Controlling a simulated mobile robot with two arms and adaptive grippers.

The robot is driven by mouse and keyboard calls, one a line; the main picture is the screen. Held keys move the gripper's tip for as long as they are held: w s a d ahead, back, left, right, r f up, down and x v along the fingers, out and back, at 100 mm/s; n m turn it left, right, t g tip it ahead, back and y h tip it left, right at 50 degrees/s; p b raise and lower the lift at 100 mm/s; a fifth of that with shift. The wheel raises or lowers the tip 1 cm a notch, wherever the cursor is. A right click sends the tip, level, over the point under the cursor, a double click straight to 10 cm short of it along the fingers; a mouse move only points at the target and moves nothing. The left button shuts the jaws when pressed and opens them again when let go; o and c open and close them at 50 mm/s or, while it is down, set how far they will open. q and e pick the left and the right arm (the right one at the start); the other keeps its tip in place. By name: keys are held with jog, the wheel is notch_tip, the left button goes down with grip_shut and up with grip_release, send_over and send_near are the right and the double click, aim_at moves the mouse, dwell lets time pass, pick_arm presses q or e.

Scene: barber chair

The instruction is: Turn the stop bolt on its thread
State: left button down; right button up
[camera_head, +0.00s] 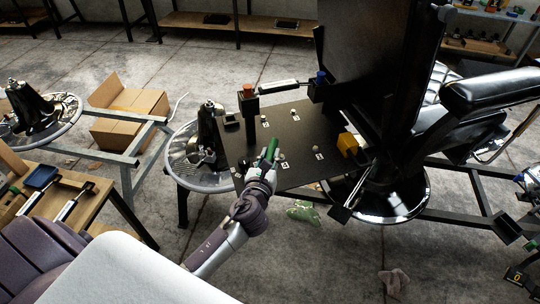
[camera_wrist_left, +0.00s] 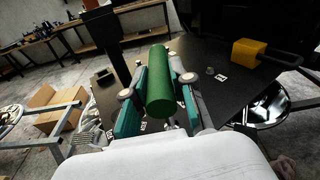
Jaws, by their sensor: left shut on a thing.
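My left gripper (camera_head: 266,163) is over the near part of a black plate (camera_head: 294,127) beside the barber chair. It is shut on a green cylinder (camera_head: 272,148). In the left wrist view the green cylinder (camera_wrist_left: 160,80) lies between the two teal finger pads of the gripper (camera_wrist_left: 160,108). I cannot tell whether this cylinder is part of the stop bolt; its far end is hidden. Several small bolt heads with number tags sit on the plate, one of them a grey bolt head (camera_wrist_left: 210,71) to the right of the gripper. My right gripper is not in view.
A black post with a red top (camera_head: 248,90) rises from the plate's left side. A yellow block (camera_head: 347,144) is at its right. The black chair (camera_head: 365,65) stands behind. A wooden bench (camera_head: 88,203) with tools is at left, a cardboard box (camera_head: 130,108) beyond it.

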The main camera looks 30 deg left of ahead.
pick_arm(q)
jog(key=shift+f+b, duration=0.55)
jog(key=shift+f, duration=0.15)
dwell(0.4)
jog(key=shift+n+y, duration=0.4)
notch_tip(320, 180, up, 5)
jog(key=p, duration=0.5)
jog(key=shift+r, duration=0.1)
